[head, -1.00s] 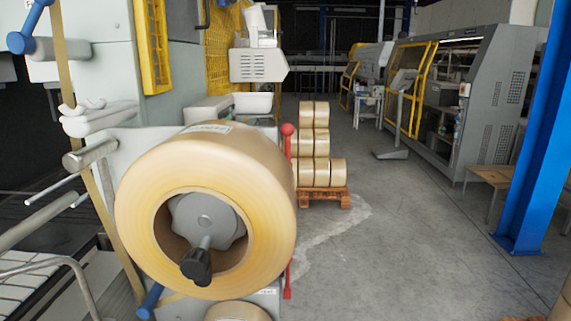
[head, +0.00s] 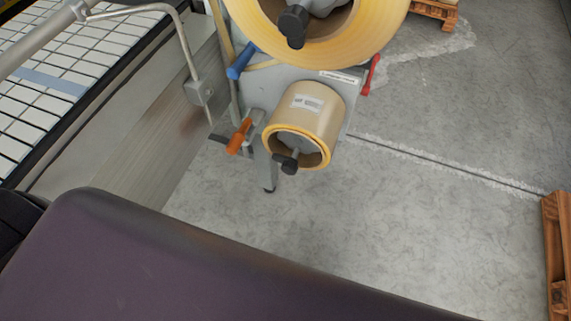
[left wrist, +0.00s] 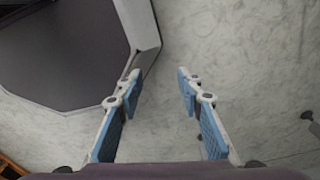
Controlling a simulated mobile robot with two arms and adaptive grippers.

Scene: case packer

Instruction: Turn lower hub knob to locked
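The lower hub knob (head: 289,162) is a small black knob on the front of the lower hub, seen in the head view. It sits at the middle of the smaller tan tape roll (head: 308,117). The upper hub knob (head: 293,26) is black and sits in the large tape roll (head: 345,38) above. My left gripper (left wrist: 163,82) shows in the left wrist view, its blue-padded fingers apart with nothing between them over the grey floor. It is far from the knob, and neither gripper shows in the head view. My right gripper is not visible.
A blue handle (head: 240,60), an orange handle (head: 240,136) and a red lever (head: 371,74) stick out around the rolls. A conveyor (head: 45,85) with a metal rail runs at left. A wooden pallet (head: 556,255) stands at right. The floor between is clear.

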